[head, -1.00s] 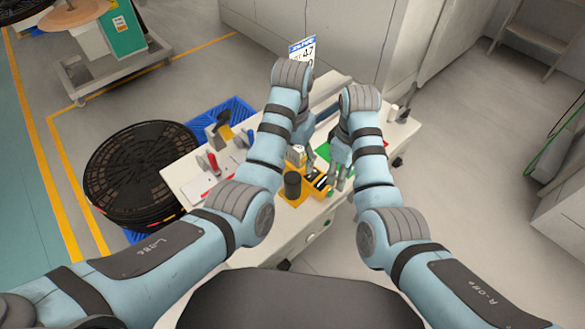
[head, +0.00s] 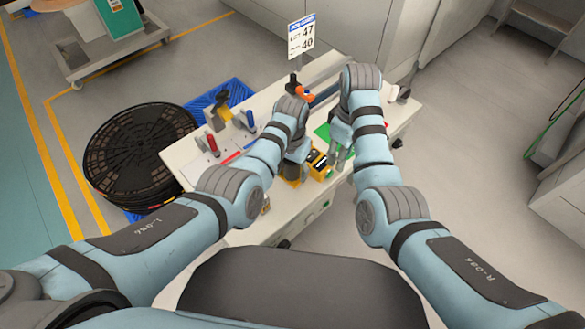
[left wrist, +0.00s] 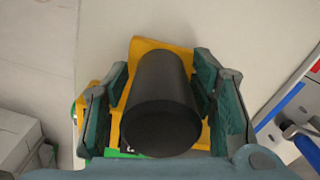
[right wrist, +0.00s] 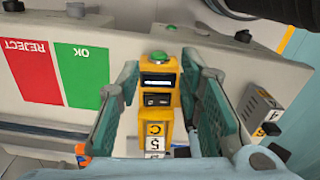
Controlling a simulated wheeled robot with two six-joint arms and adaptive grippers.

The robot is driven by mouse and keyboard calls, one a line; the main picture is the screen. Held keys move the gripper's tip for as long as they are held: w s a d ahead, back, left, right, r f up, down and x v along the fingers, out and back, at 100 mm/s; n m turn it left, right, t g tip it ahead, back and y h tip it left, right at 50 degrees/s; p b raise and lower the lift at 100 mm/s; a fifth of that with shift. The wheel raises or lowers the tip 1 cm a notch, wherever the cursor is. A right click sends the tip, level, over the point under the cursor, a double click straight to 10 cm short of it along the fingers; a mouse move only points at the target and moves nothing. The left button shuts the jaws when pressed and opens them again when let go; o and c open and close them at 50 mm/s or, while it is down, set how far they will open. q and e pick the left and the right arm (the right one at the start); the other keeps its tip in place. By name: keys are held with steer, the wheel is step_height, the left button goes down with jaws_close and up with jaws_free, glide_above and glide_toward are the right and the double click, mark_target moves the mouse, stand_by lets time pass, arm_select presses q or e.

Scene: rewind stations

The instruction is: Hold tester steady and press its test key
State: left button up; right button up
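The tester (head: 316,163) is a yellow device on the white bench, partly hidden by my left gripper in the head view. In the right wrist view the tester (right wrist: 157,82) shows a dark display and a green key (right wrist: 158,57) on its far end. A black upright cylinder (left wrist: 160,100) stands over its yellow base (left wrist: 150,45) in the left wrist view. My left gripper (left wrist: 162,85) is open, its fingers on either side of the cylinder with narrow gaps. My right gripper (right wrist: 160,85) is open and empty, its fingers spread, with the tester showing between them.
A red REJECT (right wrist: 33,72) and green OK (right wrist: 80,72) panel lies on the bench. A grey numbered box (right wrist: 268,108) is at right in the right wrist view.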

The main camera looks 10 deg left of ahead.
arm_select(q)
steer(key=c, duration=1)
jaws_close()
arm_select(e)
jaws_close()
